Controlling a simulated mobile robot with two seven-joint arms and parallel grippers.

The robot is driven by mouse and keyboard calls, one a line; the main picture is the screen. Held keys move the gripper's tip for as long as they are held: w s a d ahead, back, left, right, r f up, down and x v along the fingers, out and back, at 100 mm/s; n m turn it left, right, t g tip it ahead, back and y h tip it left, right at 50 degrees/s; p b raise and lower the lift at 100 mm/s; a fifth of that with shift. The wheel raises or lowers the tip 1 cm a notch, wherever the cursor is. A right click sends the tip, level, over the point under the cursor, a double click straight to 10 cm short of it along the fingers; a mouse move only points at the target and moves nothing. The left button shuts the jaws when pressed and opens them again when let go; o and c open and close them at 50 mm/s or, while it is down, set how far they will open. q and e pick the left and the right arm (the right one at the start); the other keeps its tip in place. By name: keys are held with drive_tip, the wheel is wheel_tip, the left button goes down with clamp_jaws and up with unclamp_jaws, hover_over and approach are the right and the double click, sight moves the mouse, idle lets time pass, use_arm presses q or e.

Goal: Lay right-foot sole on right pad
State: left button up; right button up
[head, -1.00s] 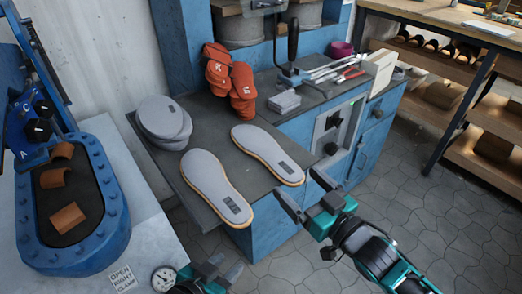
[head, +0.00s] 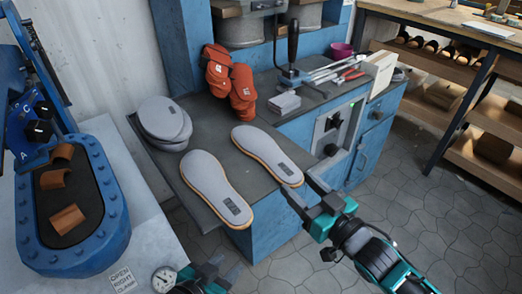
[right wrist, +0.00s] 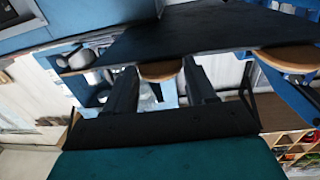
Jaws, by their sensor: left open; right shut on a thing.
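Two grey soles with tan edges and dark labels lie on the dark bench top, one to the left (head: 212,182) and one to the right (head: 262,150); the label print is too small to read. My right gripper (head: 301,191) is shut on the near end of the right-hand sole, which still lies on the bench. In the right wrist view that sole's end (right wrist: 160,70) shows between the fingers. My left gripper (head: 229,268) is open and empty at the bottom edge.
A stack of grey oval pieces (head: 163,121) lies behind the left-hand sole. Orange gloves (head: 238,84), a grey block (head: 284,102) and tools (head: 335,68) are farther back. A gauge (head: 164,279) and sign (head: 122,279) stand by the blue rim.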

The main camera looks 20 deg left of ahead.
drive_tip(key=shift+r+p, duration=0.3)
drive_tip(key=shift+r+p, duration=0.35)
drive_tip(key=shift+r, duration=0.1)
drive_tip(key=o, duration=0.4)
drive_tip(key=shift+c, duration=0.2)
drive_tip(key=c, duration=0.4)
drive_tip(key=shift+c, duration=0.4)
